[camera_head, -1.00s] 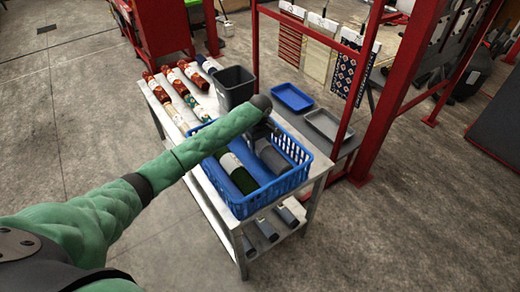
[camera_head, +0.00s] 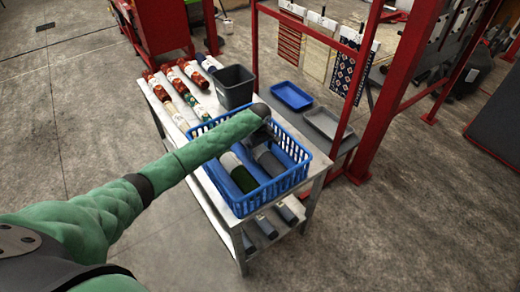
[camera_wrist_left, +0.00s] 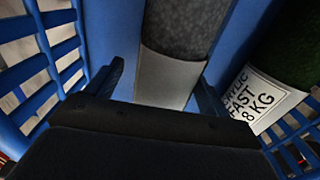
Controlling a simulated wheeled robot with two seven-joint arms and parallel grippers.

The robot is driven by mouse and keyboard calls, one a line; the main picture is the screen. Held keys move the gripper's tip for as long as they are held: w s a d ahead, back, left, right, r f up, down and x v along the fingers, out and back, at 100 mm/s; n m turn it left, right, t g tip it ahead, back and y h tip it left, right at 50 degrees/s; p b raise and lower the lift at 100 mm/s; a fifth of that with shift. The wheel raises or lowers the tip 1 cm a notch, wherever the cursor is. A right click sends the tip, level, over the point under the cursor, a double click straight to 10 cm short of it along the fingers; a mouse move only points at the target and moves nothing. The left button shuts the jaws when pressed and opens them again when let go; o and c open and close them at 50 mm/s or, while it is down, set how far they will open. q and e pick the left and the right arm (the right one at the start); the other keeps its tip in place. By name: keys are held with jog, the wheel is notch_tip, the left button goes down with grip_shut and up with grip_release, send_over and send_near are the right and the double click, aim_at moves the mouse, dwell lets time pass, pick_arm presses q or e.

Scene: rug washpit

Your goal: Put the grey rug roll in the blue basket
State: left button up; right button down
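The grey rug roll (camera_head: 269,160) with a pale label band (camera_wrist_left: 165,80) lies inside the blue basket (camera_head: 248,206), beside a dark green roll (camera_head: 243,179). My left gripper (camera_wrist_left: 163,88) is down over the basket. In the left wrist view its two fingers are spread, one on each side of the grey roll's label, with blue basket floor showing between the left finger and the roll. My right gripper is not in view.
A red post (camera_head: 367,110) rises just right of the table. More rolls lie on the lower shelf.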

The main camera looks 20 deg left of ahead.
pick_arm(q)
jog(key=shift+r, duration=0.1)
jog(key=shift+r, duration=0.35)
notch_tip(320, 180, up, 10)
jog(key=b, duration=0.3)
jog(key=shift+f, duration=0.15)
jog(key=shift+r, duration=0.8)
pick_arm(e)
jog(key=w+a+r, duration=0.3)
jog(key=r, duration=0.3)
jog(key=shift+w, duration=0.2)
